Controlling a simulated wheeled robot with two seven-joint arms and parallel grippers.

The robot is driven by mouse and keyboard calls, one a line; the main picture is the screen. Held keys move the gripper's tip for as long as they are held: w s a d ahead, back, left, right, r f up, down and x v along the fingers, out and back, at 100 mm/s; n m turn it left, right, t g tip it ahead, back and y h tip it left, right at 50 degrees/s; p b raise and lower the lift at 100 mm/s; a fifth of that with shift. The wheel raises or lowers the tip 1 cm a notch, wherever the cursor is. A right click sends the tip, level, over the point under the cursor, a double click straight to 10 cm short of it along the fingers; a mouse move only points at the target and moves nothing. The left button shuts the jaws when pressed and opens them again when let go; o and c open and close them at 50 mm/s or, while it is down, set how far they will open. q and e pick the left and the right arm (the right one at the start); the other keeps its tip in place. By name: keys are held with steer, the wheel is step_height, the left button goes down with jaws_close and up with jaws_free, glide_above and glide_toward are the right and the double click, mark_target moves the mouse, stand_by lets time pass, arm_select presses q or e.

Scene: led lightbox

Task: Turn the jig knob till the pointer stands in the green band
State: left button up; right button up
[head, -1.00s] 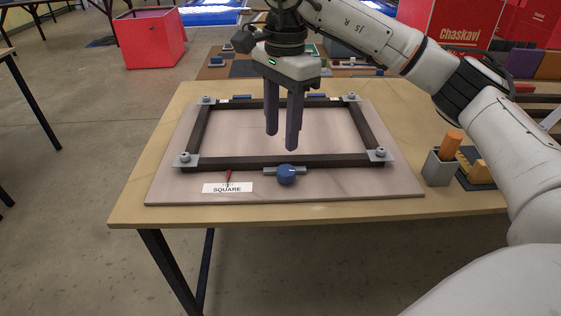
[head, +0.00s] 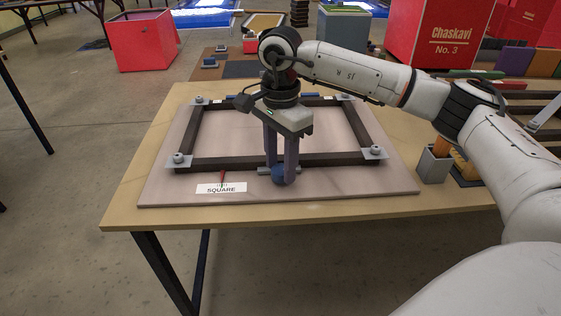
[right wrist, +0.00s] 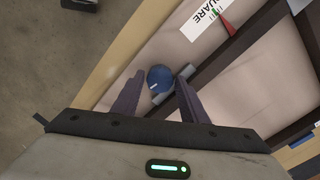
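The round blue knob (head: 279,174) sits at the front rail of the dark frame jig (head: 230,162). It also shows in the right wrist view (right wrist: 160,78), with a pale line on its face. My right gripper (head: 281,182) points down at the knob, one finger on each side. In the wrist view the fingers stand apart with small gaps beside the knob, so it looks open. The red pointer (right wrist: 228,25) is by the white SQUARE label (right wrist: 203,15), left of the knob in the head view. Small green marks show near its tip; exact alignment is unclear. My left gripper is out of view.
The jig stands on a pale board (head: 160,190) on a wooden table (head: 125,212). A grey holder (head: 433,166) with an orange piece is at the right. Red boxes (head: 145,40) stand behind. The table's front edge is close to the knob.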

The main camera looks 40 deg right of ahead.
mark_target(281, 169)
steer(key=c, duration=0.8)
steer(key=shift+n, duration=1)
steer(key=o, duration=0.8)
step_height(281, 169, up, 10)
steer(key=p, duration=0.1)
steer(key=shift+r, duration=0.2)
